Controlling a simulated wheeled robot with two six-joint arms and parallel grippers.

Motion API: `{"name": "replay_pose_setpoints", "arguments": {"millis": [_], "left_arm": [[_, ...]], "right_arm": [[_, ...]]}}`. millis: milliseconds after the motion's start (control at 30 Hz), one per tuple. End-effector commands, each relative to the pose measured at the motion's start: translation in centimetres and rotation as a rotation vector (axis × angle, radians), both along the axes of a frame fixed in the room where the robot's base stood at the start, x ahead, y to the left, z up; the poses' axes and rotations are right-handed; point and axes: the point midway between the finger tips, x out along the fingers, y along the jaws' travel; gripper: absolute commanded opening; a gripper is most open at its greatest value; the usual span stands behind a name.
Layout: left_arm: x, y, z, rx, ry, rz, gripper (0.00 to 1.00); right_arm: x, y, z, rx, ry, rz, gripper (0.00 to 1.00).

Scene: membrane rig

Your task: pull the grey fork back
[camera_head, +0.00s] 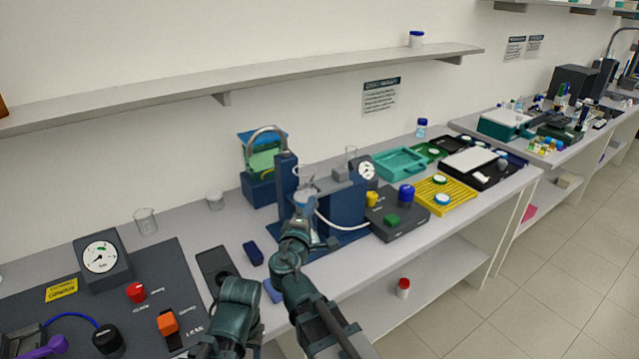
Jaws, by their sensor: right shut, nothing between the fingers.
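The blue membrane rig (287,180) stands on the bench in the middle of the head view, with an upright column and a low blue body. My right gripper (308,184) is at the rig, just right of the column, with its fingers shut and empty. Grey parts show around the fingertips, but they are small and partly covered by my gripper and wrist. I cannot tell which of them is the grey fork, or whether the fingers touch it. My left gripper is not in view.
A round gauge (366,171) and a dark box (397,216) with coloured knobs stand right of the rig. A white hose (340,226) runs between them. A yellow rack (444,195) lies farther right. A dark control panel (165,270) fills the left front.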

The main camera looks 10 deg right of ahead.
Motion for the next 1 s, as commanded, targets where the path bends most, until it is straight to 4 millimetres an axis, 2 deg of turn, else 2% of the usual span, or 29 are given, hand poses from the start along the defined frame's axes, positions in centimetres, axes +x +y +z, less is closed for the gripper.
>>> {"name": "replay_pose_setpoints", "arguments": {"millis": [133,267,700,800,1000], "left_arm": [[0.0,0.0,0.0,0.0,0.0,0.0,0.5],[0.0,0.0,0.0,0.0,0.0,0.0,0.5],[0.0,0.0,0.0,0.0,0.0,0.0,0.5],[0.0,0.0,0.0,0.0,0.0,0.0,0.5],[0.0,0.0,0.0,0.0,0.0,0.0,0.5]], "right_arm": [[0.4,-0.2,0.0,0.0,0.0,-0.001,0.0],[1.9,-0.8,0.0,0.001,0.0,-0.003,0.0],[9.8,-4.6,0.0,0.003,0.001,-0.004,0.0],[9.8,-6.2,0.0,0.003,0.001,-0.005,0.0],[10.3,-7.7,0.0,0.003,0.001,-0.003,0.0]]}}
